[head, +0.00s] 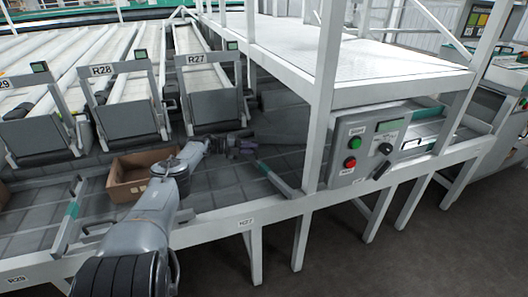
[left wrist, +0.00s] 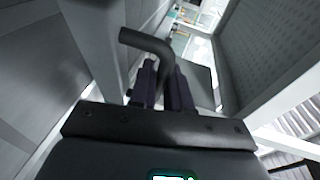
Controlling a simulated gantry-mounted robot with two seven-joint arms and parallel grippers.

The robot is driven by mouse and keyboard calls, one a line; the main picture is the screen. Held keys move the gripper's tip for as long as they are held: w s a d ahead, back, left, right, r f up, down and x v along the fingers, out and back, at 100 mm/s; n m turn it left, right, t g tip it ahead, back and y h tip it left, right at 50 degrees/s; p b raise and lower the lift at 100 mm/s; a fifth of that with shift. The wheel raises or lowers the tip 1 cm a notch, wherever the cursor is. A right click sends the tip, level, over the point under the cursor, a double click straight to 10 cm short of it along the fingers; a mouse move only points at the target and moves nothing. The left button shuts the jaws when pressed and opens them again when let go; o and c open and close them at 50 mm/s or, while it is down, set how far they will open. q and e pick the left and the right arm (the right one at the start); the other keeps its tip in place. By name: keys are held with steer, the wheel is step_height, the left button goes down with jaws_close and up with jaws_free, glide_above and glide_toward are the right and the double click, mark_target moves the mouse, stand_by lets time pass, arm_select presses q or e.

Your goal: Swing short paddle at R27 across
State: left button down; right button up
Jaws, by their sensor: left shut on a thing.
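The R27 sign (head: 197,58) hangs over a grey chute gate at the back. In the head view a short grey paddle (head: 280,184) with a green band lies slantwise across the grey roller deck, in front and to the right of that gate. My left gripper (head: 238,148) is low over the deck at the paddle's far end. In the left wrist view its dark fingers (left wrist: 162,88) are shut around a dark bent handle (left wrist: 147,41). Where the handle joins the paddle is hidden. My right gripper is in neither view.
An open cardboard box (head: 118,189) sits on the deck left of my left arm. A white frame post (head: 325,95) and a control box (head: 365,148) with green and red buttons stand right of the paddle. Another green-banded bar (head: 66,226) lies at left.

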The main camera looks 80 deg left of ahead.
arm_select(q)
steer(key=shift+w, duration=0.15)
stand_by(0.3)
steer(key=c, duration=1.2)
jaws_free()
steer(key=shift+o, duration=0.2)
steer(key=shift+s+r+p, duration=0.25)
steer(key=shift+s+p, duration=0.25)
steer(key=shift+s, duration=0.2)
steer(key=s+r+p, duration=0.1)
steer(key=s+p, duration=0.1)
steer(key=s, duration=0.7)
steer(key=shift+s+a+r, duration=0.2)
steer(key=shift+a+r, duration=0.05)
steer(key=shift+a, duration=0.05)
